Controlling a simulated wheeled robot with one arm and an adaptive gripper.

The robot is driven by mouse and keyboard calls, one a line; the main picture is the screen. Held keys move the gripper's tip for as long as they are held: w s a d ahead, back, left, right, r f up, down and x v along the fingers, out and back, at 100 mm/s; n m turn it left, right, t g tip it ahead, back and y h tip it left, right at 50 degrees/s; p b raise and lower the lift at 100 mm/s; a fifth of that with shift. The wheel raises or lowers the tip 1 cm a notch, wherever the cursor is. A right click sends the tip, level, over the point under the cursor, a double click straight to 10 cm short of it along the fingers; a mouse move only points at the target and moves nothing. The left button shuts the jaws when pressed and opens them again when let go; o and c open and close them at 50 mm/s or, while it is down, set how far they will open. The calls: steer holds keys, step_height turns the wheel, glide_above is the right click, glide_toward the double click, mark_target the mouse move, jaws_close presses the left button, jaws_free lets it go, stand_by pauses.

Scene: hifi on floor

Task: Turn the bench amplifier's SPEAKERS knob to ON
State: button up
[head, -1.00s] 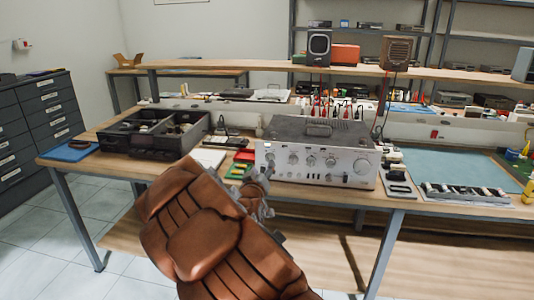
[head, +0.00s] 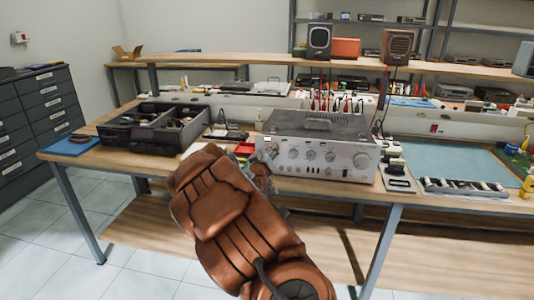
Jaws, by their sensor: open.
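The bench amplifier (head: 318,145) stands on the workbench, with a silver front panel and a dark top. Its front has a row of smaller knobs (head: 311,155) and a large knob (head: 361,160) at the right. The lettering is too small to read, so I cannot tell which knob is marked SPEAKERS or its setting. My gripper (head: 262,172) is at the lower left of the amplifier's front, partly hidden behind my brown arm. It is open, and no object shows between its fingers. I cannot tell whether it touches the panel.
A black compartment box (head: 152,128) stands to the left on the workbench (head: 110,158). A multimeter-like device (head: 396,178) and a teal mat (head: 450,162) lie to the right. Two speakers (head: 318,41) stand on the shelf behind. Open floor lies before the bench.

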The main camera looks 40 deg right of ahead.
steer(key=shift+c, duration=0.2)
jaws_close()
steer(key=shift+f+m+b, duration=0.1)
steer(key=shift+m+b, duration=0.3)
steer(key=shift+b, duration=0.05)
steer(key=shift+s+d+m+b, duration=0.1)
steer(key=shift+s+m+b, duration=0.05)
steer(key=shift+m+b, duration=1.5)
steer(key=shift+s+d+m+b, duration=0.1)
steer(key=shift+s+m+b, duration=0.1)
steer(key=shift+m+b, duration=1.45)
steer(key=shift+s+d+m+b, duration=0.15)
steer(key=shift+m+b, duration=0.9)
steer(key=shift+m, duration=1.15)
